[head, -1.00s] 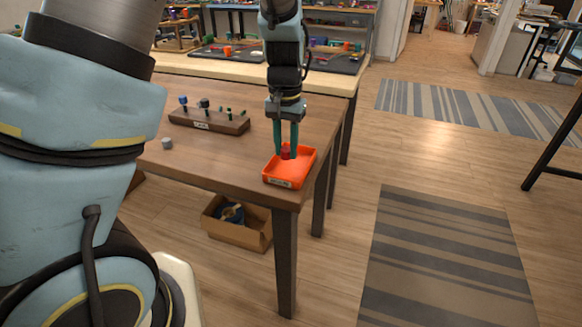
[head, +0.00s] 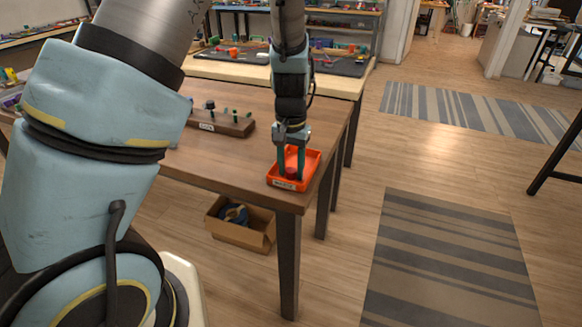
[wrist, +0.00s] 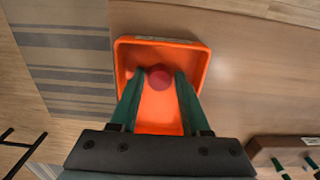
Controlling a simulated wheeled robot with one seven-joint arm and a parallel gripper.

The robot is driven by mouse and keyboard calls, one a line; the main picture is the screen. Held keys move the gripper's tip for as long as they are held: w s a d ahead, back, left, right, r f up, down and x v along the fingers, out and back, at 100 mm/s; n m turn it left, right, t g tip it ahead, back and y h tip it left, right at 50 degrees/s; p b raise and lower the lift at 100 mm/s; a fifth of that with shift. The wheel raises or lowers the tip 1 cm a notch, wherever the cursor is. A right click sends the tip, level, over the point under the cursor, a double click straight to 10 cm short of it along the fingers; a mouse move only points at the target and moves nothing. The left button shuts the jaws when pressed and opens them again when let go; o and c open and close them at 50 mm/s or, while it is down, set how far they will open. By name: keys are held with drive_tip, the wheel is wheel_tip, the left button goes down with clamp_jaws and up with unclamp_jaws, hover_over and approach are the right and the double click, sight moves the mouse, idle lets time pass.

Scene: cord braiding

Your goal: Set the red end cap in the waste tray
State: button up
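The red end cap (wrist: 159,77) is a small round dark-red piece. It sits inside the orange waste tray (head: 309,163), toward one end of its floor. My gripper (wrist: 159,84) reaches down into the tray with its two green fingers on either side of the cap. The fingers look spread, with a narrow gap beside the cap in the wrist view. In the head view, the cap (head: 291,173) shows low between the fingers, and orange tray shows above it.
The tray stands near the corner of the brown table (head: 240,165). A dark wooden rack (head: 228,124) with several pegs stands to its left. A cardboard box (head: 240,235) lies on the floor below. The floor to the right is open, with striped rugs.

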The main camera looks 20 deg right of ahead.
sight(291, 170)
drive_tip(key=shift+o, duration=1)
wheel_tip(291, 170, up, 12)
drive_tip(key=s+a+n+t, duration=0.1)
drive_tip(key=a+n, duration=0.6)
drive_tip(key=a, duration=2.1)
drive_tip(key=shift+s+a+f+t+b, duration=0.3)
drive_tip(key=shift+s+f, duration=0.1)
drive_tip(key=shift+s, duration=0.25)
drive_tip(key=shift+c, duration=0.4)
